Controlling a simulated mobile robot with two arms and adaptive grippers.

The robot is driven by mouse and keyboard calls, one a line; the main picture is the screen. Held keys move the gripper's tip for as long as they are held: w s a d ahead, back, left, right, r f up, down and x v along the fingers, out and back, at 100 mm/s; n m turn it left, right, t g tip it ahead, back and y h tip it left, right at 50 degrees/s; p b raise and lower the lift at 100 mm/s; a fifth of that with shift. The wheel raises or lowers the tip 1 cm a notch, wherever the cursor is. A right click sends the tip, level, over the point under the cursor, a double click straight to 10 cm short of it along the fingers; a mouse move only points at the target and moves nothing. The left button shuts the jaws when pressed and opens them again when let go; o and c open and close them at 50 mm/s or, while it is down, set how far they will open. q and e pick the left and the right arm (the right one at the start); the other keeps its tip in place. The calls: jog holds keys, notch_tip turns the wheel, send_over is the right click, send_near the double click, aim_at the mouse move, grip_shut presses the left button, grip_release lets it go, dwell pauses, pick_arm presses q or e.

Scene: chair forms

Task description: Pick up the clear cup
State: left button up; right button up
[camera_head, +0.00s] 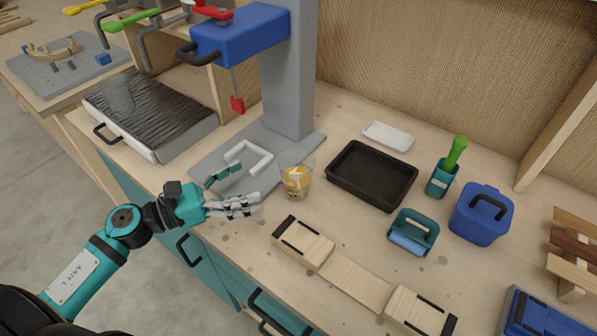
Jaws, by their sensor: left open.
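The clear cup (296,177) stands upright on the wooden workbench, just in front of the grey machine base. Something yellow and white shows inside it or on its wall. My left gripper (234,190) is to the left of the cup, with its fingers pointing right toward it. The gripper is open and empty, and a gap shows between its fingertips and the cup. My right gripper is not in view.
A black tray (372,176) lies right of the cup, with a white dish (388,136) behind it. Wooden blocks (303,242) lie in front. A grey machine column (288,80) with a blue head (240,36) rises behind. A blue container (481,216) stands at right.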

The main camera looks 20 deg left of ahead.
pick_arm(q)
jog(key=p, duration=0.2)
send_near(311, 161)
jog(key=shift+w+d, duration=0.1)
jog(key=shift+w, duration=0.9)
jog(key=shift+w+d+f, duration=0.1)
jog(key=shift+w+d, duration=0.15)
jog(key=shift+d, duration=0.1)
jog(key=p+x, duration=0.1)
jog(key=x, duration=0.1)
jog(key=p+x, duration=0.1)
jog(key=x, duration=0.1)
jog(key=shift+d+f, duration=0.2)
jog(key=shift+d, duration=0.05)
jog(key=shift+w+d+f, duration=0.1)
jog(key=shift+w+d, duration=0.1)
jog(key=shift+f, duration=0.1)
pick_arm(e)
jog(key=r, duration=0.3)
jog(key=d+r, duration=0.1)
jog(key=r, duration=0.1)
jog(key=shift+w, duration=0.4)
pick_arm(q)
jog(key=shift+c, duration=0.4)
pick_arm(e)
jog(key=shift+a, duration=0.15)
